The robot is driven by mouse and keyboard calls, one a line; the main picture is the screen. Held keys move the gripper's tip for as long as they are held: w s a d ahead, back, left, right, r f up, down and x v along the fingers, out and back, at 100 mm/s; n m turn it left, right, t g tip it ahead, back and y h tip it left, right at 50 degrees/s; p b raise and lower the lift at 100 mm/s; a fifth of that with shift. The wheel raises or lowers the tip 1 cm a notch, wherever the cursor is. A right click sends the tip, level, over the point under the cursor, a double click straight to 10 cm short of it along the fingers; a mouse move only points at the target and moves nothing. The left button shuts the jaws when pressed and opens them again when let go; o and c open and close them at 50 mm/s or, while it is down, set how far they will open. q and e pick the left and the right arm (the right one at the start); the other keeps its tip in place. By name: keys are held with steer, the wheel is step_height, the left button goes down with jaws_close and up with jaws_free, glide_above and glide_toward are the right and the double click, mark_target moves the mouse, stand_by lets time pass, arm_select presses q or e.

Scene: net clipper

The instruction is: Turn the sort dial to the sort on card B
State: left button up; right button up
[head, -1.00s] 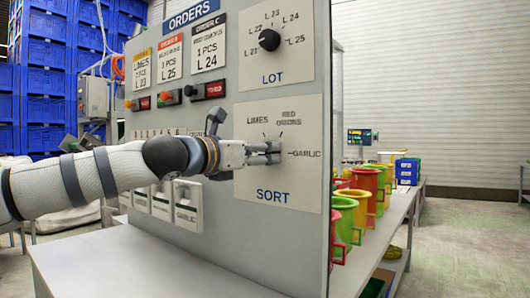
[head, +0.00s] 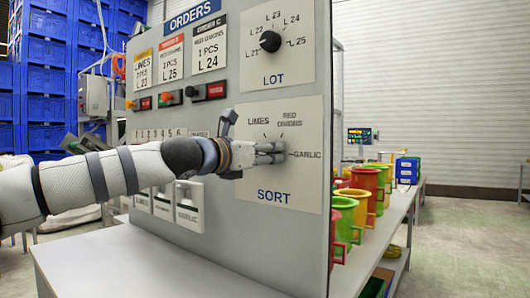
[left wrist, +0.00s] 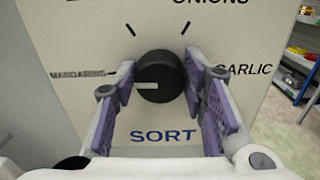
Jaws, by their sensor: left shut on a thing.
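The black sort dial (left wrist: 158,77) sits on a white plate marked SORT, and its white pointer line points left toward MANDARINS in the left wrist view. My left gripper (left wrist: 160,88) has its purple-padded fingers on either side of the dial, shut on it. In the head view my left gripper (head: 283,153) reaches the sort plate (head: 300,195) and hides the dial. The plate also shows LIMES, RED ONIONS and GARLIC. Card B (head: 172,57), the middle order card, shows 1 PCS and L 25; its sort line is small and blurred. My right gripper is not in view.
The lot dial (head: 270,41) is above the sort plate. Small lit displays and buttons sit under the cards. A grey table (head: 150,260) runs below the panel. Coloured buckets (head: 345,215) stand on a bench behind the panel's right edge.

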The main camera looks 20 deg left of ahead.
arm_select(q)
steer(key=m+p, duration=0.1)
steer(key=m, duration=0.5)
steer(key=m+p, duration=0.1)
steer(key=m, duration=0.6)
steer(key=shift+s+d+f, duration=0.1)
steer(key=shift+d, duration=0.1)
steer(key=m, duration=0.4)
steer(key=shift+p, duration=0.3)
steer(key=m, duration=0.6)
steer(key=shift+f, duration=0.2)
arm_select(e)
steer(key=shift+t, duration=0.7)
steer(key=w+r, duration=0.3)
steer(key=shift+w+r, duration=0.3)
arm_select(q)
steer(key=shift+m, duration=0.3)
steer(key=o, duration=1.1)
steer(key=shift+o, duration=0.2)
